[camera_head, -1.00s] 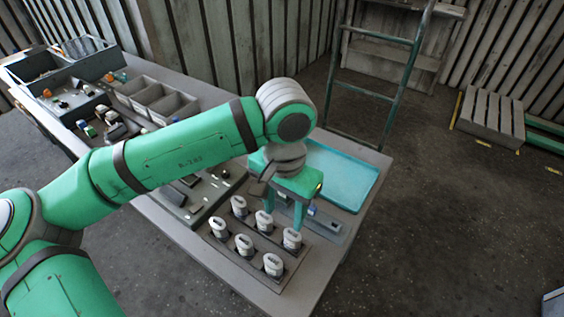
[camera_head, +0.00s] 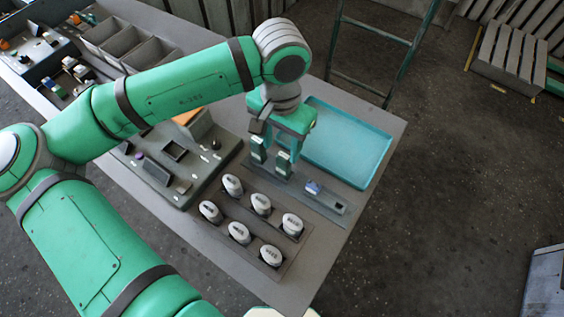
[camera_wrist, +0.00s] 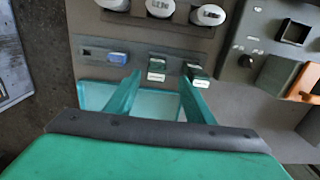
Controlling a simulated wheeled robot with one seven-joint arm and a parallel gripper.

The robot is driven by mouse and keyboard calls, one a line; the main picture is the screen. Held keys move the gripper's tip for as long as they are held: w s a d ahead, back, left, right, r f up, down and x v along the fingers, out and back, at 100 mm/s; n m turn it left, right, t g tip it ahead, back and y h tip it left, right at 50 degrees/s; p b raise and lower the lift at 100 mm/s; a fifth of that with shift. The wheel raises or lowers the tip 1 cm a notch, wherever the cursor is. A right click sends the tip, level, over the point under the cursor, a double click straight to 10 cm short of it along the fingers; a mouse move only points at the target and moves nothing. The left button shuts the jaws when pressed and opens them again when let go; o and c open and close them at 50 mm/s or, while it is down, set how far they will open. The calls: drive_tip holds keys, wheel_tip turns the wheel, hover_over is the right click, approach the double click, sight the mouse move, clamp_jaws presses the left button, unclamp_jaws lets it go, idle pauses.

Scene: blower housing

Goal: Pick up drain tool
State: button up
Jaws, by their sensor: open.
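A narrow grey holder (camera_head: 326,202) lies on the table and carries small tools. A blue piece (camera_head: 313,187) sits in it beside a dark slot; it also shows in the wrist view (camera_wrist: 117,58). Two dark green pieces with pale labels stand farther along: one green piece (camera_wrist: 157,69) and another green piece (camera_wrist: 197,72). I cannot tell which piece is the drain tool. My gripper (camera_head: 279,152) is open, pointing down over the green pieces. In the wrist view, my gripper (camera_wrist: 161,75) has the first green piece between its fingertips' lines; contact cannot be told.
A rack (camera_head: 221,217) of several white-capped pieces stands in front of the holder. A teal tray (camera_head: 352,150) lies behind it. A grey fixture panel (camera_head: 190,190) is on the left, with an orange-topped item. Grey bins (camera_head: 125,42) stand farther back.

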sight(283, 155)
drive_tip(key=shift+s+d+f, duration=0.1)
drive_tip(key=shift+d+f, duration=0.15)
drive_tip(key=shift+f, duration=0.35)
drive_tip(key=shift+d+f, duration=0.1)
drive_tip(key=shift+f, duration=2.1)
drive_tip(key=c, duration=0.9)
